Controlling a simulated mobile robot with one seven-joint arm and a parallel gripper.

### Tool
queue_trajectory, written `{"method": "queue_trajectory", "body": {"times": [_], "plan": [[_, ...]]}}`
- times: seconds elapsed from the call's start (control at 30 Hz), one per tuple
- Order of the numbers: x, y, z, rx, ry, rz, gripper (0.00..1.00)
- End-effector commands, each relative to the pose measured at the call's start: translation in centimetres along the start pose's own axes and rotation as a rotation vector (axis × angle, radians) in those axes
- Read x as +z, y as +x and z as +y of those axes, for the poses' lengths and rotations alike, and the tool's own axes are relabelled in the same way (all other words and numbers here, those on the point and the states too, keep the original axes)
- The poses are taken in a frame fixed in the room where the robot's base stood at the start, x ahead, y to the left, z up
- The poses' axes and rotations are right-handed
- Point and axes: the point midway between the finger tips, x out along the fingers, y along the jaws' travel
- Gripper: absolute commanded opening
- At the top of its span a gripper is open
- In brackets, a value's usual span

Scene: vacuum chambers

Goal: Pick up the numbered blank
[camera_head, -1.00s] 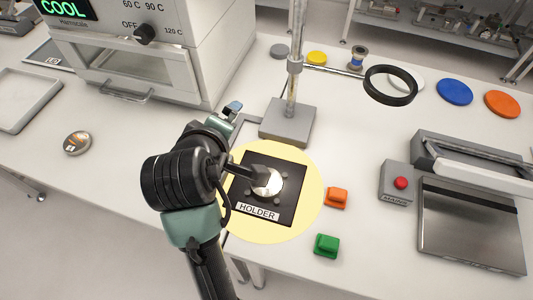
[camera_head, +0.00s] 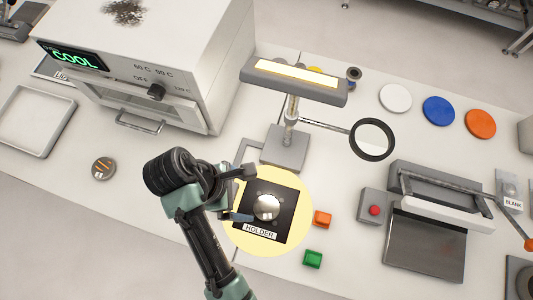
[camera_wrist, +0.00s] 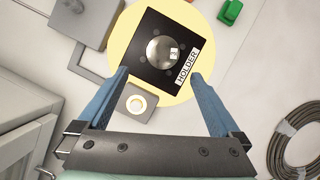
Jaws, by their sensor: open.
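A shiny silver disc, domed in look, (camera_head: 267,207) lies in the middle of the square black plate marked HOLDER (camera_head: 247,224). In the wrist view the disc (camera_wrist: 158,50) carries a small pale tag with a dark mark, too small to read surely; I take it for the numbered blank. The holder (camera_wrist: 150,25) sits on a pale yellow circle. My gripper (camera_head: 241,193) is at the holder's left side in the head view. In the wrist view my gripper (camera_wrist: 160,76) is open and empty, its blue fingers apart, with the disc beyond the tips.
A lamp and magnifier stand (camera_head: 285,147) rises behind the holder. Orange (camera_head: 322,219) and green (camera_head: 313,259) blocks lie to its right. A small grey box with a bright ring (camera_wrist: 137,103) shows between my fingers. The oven (camera_head: 150,60) is at the left.

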Motion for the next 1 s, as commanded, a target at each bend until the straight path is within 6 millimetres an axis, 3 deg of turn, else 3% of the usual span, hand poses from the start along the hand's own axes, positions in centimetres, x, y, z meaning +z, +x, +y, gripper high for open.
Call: {"method": "queue_trajectory", "body": {"times": [0.1,0.3,0.57,0.83,1.0], "plan": [[-0.1,2.7,-0.2,-0.007,0.000,-0.001,1.00],[-0.1,5.8,-0.1,-0.005,0.002,0.000,1.00],[-0.2,7.6,0.0,-0.001,0.003,0.001,1.00],[-0.7,11.1,-0.1,-0.002,0.004,0.001,1.00],[-0.7,12.2,-0.1,0.000,0.005,0.002,1.00]]}}
